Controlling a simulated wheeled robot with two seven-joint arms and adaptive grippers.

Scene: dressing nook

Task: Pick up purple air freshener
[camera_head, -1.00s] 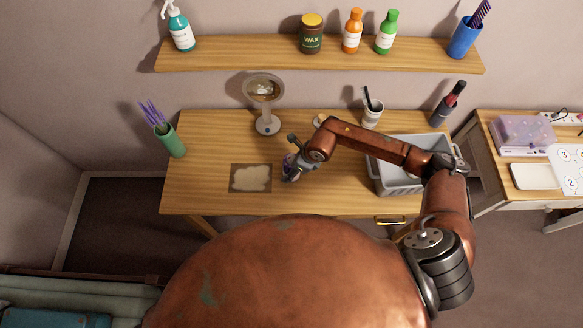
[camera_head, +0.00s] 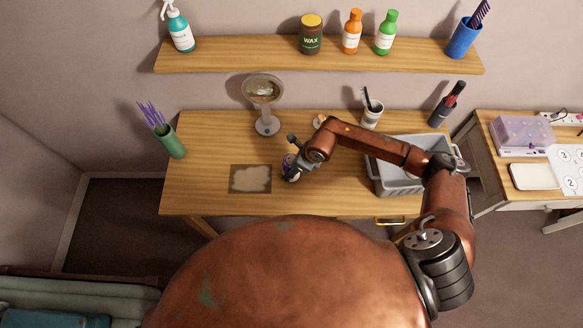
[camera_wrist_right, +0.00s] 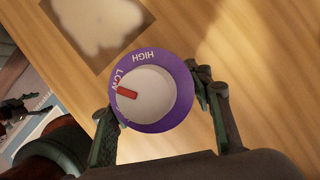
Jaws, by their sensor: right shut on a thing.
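The purple air freshener (camera_wrist_right: 181,84) shows from above in the right wrist view, with a grey-white dial, a red pointer and the words LOW and HIGH on its purple ring. In the head view it is a small purple shape (camera_head: 288,161) on the wooden table, partly hidden by my gripper. My right gripper (camera_wrist_right: 160,118) is shut on it, with one finger on each side. The gripper also shows in the head view (camera_head: 291,172). I cannot tell whether the air freshener touches the table. My left gripper is not in view.
A mat with a pale patch (camera_head: 250,190) lies left of the gripper. A round mirror (camera_head: 267,125) stands behind it. A grey bin (camera_head: 392,188) sits to the right under my forearm, and a cup (camera_head: 372,117) stands behind. A green vase (camera_head: 170,142) is at the left edge.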

